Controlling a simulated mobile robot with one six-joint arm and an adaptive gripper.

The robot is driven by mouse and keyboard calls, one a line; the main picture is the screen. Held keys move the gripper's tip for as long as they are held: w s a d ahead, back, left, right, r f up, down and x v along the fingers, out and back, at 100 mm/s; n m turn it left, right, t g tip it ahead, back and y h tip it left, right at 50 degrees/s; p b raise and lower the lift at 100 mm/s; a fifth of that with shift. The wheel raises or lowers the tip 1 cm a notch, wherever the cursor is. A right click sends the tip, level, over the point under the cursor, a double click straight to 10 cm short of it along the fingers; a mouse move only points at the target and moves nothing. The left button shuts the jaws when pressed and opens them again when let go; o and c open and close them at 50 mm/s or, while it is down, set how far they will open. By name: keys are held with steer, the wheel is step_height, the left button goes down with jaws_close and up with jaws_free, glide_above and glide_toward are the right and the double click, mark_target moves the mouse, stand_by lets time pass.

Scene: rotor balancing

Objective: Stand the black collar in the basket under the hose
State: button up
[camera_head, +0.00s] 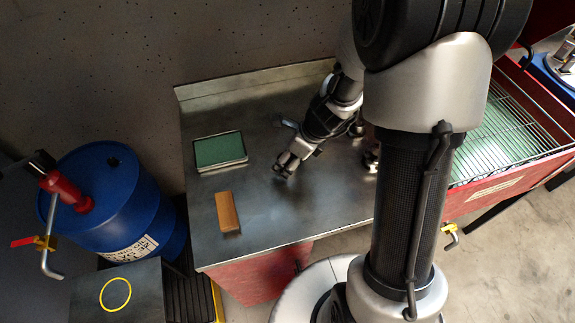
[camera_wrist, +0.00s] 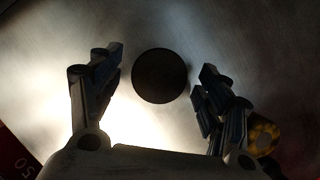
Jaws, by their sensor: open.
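A round dark disc, which looks like the black collar (camera_wrist: 160,76), lies on the metal bench between my fingertips in the wrist view. My gripper (camera_wrist: 161,68) is open, with one finger on each side of the disc and a gap at both sides. In the head view my gripper (camera_head: 285,166) points down over the bench, and I cannot make out the collar there. The wire basket (camera_head: 512,128) is at the right, in a red-sided basin with a green bottom, partly hidden behind my arm. I cannot identify the hose clearly.
On the metal bench (camera_head: 255,222) are a green-topped tray (camera_head: 220,150) and an orange-brown block (camera_head: 227,212). A blue drum (camera_head: 110,205) stands at left, beside a dark box with a yellow ring (camera_head: 115,294). A yellow-patterned object (camera_wrist: 263,136) is near my right finger.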

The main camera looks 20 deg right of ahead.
mark_target(289, 160)
steer(key=shift+r, duration=0.1)
steer(key=shift+c, duration=0.2)
steer(key=c, duration=1.6)
steer(key=shift+c, duration=0.2)
steer(key=shift+r, duration=0.15)
